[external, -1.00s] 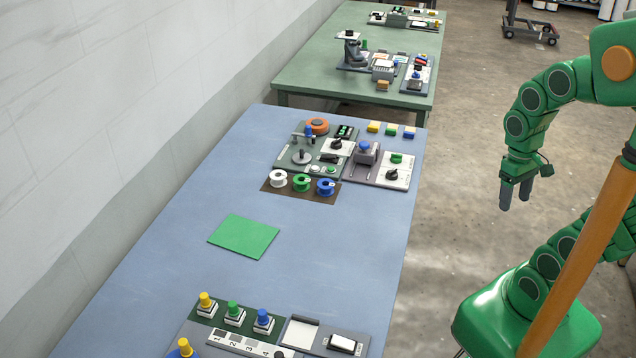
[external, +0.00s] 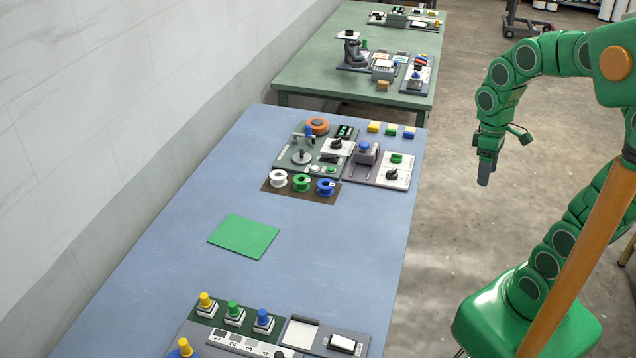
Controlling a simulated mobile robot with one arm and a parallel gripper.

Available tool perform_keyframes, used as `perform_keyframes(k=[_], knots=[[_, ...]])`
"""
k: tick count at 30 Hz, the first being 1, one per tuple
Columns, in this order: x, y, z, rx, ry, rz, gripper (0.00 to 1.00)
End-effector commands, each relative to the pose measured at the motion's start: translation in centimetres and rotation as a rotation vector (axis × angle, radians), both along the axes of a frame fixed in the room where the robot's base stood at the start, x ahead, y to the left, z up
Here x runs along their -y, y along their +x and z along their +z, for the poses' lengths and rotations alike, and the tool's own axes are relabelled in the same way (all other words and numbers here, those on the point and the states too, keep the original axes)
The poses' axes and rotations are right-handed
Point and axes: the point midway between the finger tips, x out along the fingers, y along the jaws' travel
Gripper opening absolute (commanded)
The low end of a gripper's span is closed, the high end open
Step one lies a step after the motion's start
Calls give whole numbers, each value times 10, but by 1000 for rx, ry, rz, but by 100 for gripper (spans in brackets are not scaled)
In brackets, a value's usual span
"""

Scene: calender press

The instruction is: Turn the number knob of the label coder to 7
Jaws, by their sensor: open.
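My gripper (external: 484,178) hangs fingers-down over the floor, right of the blue table (external: 340,240). It is open and empty, with its fingers nearly overlapping in this view. A white panel (external: 401,162) at the table's right edge carries a black knob (external: 392,174) and a green button (external: 396,158). Another black knob (external: 336,144) sits on a white plate to its left. The gripper is right of both and touches neither. I cannot tell which unit is the label coder, and the dial numbers are too small to read.
White, green and blue spools (external: 301,182) stand in front of the units. Yellow, green and blue blocks (external: 391,130) lie behind them. A green sheet (external: 244,236) lies mid-table. Yellow, green and blue knobs (external: 234,314) stand at the near end. A green table (external: 320,75) stands beyond.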

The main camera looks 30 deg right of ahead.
Motion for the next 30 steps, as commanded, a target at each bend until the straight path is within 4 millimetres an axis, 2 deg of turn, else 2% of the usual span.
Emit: perform_keyframes(k=[3, 17, 30], knots=[[0, 31, 0, 6, 19, 132, 68], [0, 145, -9, 46, 78, 638, 68], [6, 250, -39, 78, 115, 1111, 68]])
